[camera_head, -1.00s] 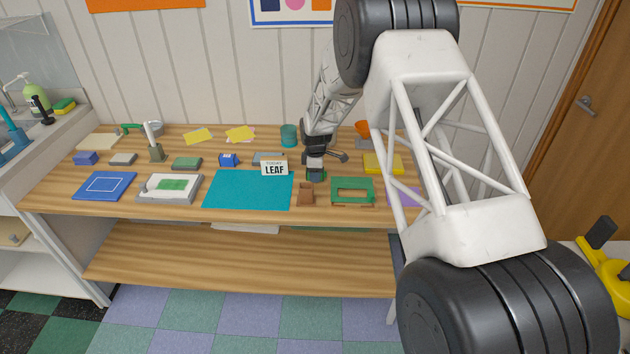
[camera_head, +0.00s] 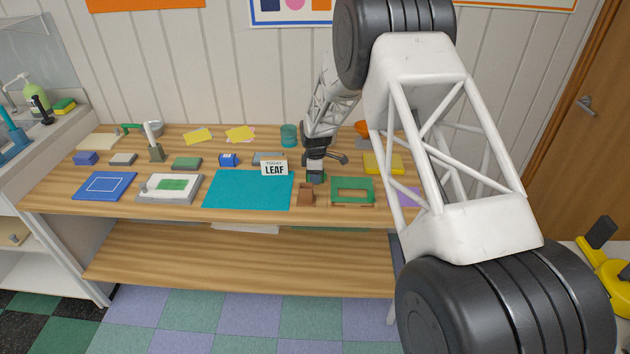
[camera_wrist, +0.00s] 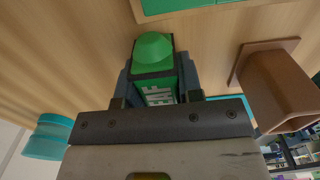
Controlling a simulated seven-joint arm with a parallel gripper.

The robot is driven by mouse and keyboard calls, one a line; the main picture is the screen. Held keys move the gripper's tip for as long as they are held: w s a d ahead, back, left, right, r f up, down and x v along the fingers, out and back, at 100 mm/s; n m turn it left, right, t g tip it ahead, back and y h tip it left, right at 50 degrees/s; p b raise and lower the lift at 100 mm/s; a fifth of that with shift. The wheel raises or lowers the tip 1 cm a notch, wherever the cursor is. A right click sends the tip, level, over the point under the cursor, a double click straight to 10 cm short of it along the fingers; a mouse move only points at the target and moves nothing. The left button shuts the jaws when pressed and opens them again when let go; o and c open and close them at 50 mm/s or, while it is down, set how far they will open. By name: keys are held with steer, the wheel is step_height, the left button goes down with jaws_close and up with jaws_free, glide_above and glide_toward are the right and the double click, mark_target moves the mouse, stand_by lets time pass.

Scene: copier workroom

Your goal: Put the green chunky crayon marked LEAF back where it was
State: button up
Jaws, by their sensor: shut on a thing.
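The green chunky crayon (camera_wrist: 154,55) sits between the fingers of my gripper (camera_wrist: 154,88). Its rounded green end points away from the palm, and LEAF shows in part on its side near the palm. In the head view my gripper (camera_head: 315,172) is over the table, right of the teal mat, with a bit of the green crayon (camera_head: 318,179) below it. A brown square holder (camera_head: 305,196) stands just in front of it; in the wrist view this holder (camera_wrist: 282,90) is right of the crayon, apart from it. A white card reading TODAY LEAF (camera_head: 275,168) stands to the left.
A green frame (camera_head: 352,184) lies right of the holder, and the teal mat (camera_head: 248,190) lies left. A teal cup (camera_head: 289,135) stands behind. A yellow block (camera_head: 383,163) is at the right. The front strip of the table is mostly clear.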

steer(key=shift+f, duration=0.15)
steer(key=o, duration=1.3)
steer(key=shift+r, duration=3.9)
